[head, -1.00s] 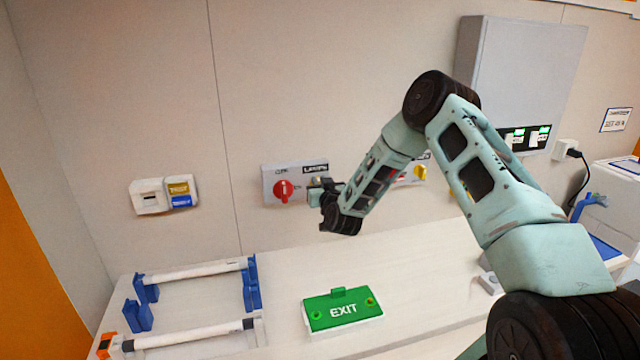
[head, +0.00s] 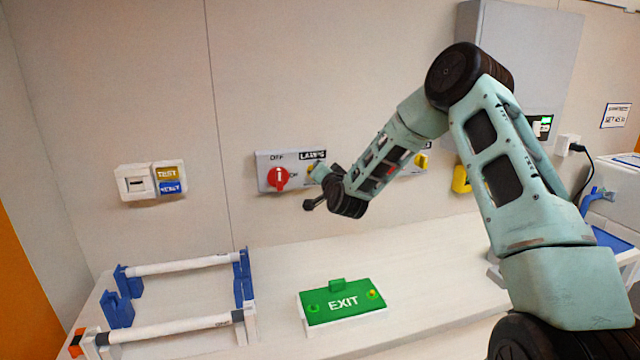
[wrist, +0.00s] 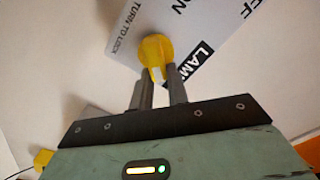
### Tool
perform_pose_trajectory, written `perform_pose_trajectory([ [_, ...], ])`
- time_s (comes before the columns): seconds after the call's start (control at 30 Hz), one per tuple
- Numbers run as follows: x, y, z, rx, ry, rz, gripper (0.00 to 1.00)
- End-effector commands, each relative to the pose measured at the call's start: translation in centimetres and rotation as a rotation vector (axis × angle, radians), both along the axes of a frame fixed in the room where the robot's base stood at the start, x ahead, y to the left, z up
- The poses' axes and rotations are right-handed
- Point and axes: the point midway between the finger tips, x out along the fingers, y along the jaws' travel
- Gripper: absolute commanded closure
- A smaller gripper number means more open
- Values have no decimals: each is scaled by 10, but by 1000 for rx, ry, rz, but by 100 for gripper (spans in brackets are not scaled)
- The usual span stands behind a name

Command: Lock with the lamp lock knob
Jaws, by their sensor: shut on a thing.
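The yellow lock knob (wrist: 157,52) sits on a white and grey panel lettered "LAMPS" and "TURN TO LOCK" in the wrist view. My gripper (wrist: 158,76) has its two grey fingers shut on the knob's protruding tab, one finger on each side. In the head view the lamp panel (head: 267,160) is on the wall, with a red switch (head: 278,179) marked OFF and ON at its left. My gripper (head: 315,188) is at the panel's right end there, and my wrist hides most of that end.
Another yellow knob (head: 421,162) shows right of my forearm. A TEST/RESET switch box (head: 137,181) is on the wall at left. A green EXIT sign (head: 343,303) and a blue-ended tube rack (head: 118,309) lie on the pale bench below. A grey cabinet (head: 545,60) hangs behind my arm.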

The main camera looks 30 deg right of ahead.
Motion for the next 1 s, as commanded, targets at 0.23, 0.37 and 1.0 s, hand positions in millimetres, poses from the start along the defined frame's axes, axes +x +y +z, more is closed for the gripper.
perform_pose_trajectory([
  [0.23,-1,-5,-8,223,-69,-2,100],
  [0.37,-1,-6,-11,340,-104,-3,100],
  [1.0,-2,-8,-16,767,-224,-1,100],
])
